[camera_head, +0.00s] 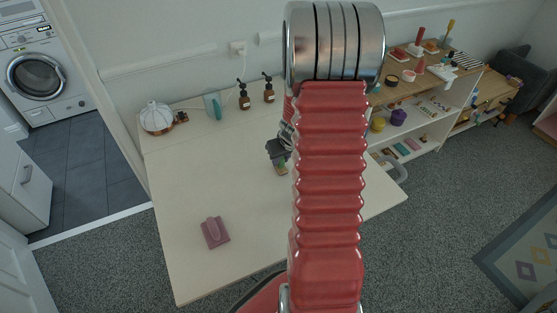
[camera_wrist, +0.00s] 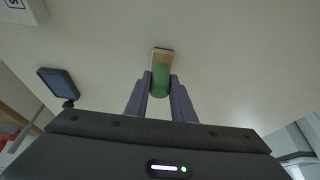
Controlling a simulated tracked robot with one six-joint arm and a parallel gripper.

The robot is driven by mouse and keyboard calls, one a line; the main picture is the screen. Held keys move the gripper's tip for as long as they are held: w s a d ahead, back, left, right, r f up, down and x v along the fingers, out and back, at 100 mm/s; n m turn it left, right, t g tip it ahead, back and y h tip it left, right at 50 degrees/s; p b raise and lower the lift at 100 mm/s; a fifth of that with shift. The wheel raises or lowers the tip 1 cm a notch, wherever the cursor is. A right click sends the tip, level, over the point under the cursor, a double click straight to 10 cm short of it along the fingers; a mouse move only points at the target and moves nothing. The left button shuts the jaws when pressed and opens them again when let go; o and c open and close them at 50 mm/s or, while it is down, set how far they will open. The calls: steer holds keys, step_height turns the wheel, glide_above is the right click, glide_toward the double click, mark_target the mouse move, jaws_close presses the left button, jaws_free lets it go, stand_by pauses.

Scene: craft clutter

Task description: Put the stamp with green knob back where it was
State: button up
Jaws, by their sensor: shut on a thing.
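The stamp with green knob (camera_wrist: 160,81) is between my gripper's two purple-grey fingers (camera_wrist: 158,88) in the wrist view. The fingers are shut on the green knob, and its narrow wooden block (camera_wrist: 162,56) points away from my gripper. In the head view my gripper (camera_head: 277,152) is dark and partly hidden by my red arm. The small wooden end of the stamp (camera_head: 281,169) shows just below it, over the white table (camera_head: 245,225). I cannot tell whether the stamp touches the table.
A pink block with a handle (camera_head: 215,232) sits at the table's front left. A white ribbed object (camera_head: 156,117), a teal object (camera_head: 213,106) and two brown bottles (camera_head: 244,97) stand along the back. A cluttered wooden shelf (camera_head: 440,80) is at right. The table's left middle is clear.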

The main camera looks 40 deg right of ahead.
steer(key=o, duration=0.8)
steer(key=shift+o, duration=0.2)
steer(key=v, duration=1.2)
steer(key=shift+s+a+r, duration=0.1)
steer(key=shift+a+r, duration=0.05)
stand_by(0.3)
steer(key=s+a+r+n, duration=0.1)
steer(key=a+r, duration=0.5)
steer(key=a, duration=0.4)
steer(key=a+r+n, duration=0.1)
steer(key=a+r, duration=0.4)
steer(key=a, duration=0.4)
steer(key=s+a+r+n+t+y, duration=0.1)
steer(key=s+a+r, duration=0.4)
steer(key=s+a, duration=0.6)
steer(key=shift+a+r, duration=0.35)
steer(key=shift+a, duration=0.25)
